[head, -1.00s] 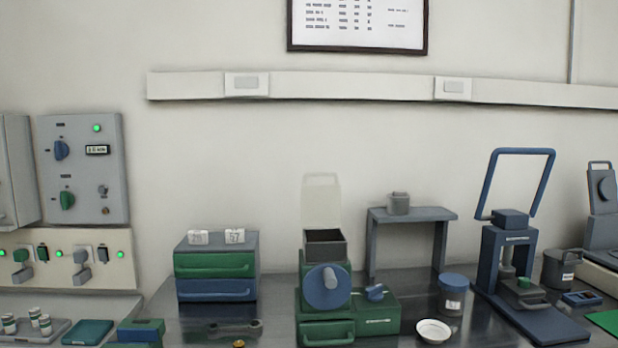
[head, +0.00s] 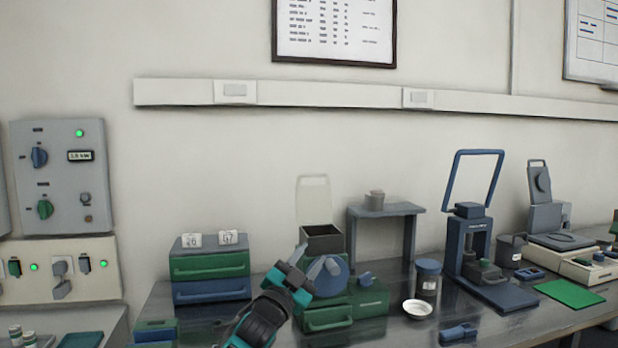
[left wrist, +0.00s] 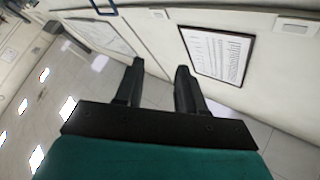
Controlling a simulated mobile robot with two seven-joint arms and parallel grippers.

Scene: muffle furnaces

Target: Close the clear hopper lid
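The clear hopper lid (head: 313,199) stands upright, open, at the back of the dark square hopper (head: 322,241) on the green mill. The mill has a blue round front disc (head: 331,279) and a green drawer (head: 327,318). My left gripper (head: 314,260) is in front of the hopper and disc in the head view, below the lid and apart from it. Its fingers (left wrist: 158,84) are spread with nothing between them in the left wrist view. The gripper hides part of the hopper's front and the disc. My right gripper is in neither view.
A green and blue drawer unit (head: 210,268) stands left of the mill. A grey stand (head: 385,209), a blue-lidded jar (head: 428,281), a white dish (head: 417,308) and a blue press (head: 475,250) stand to the right. The space above the hopper is clear.

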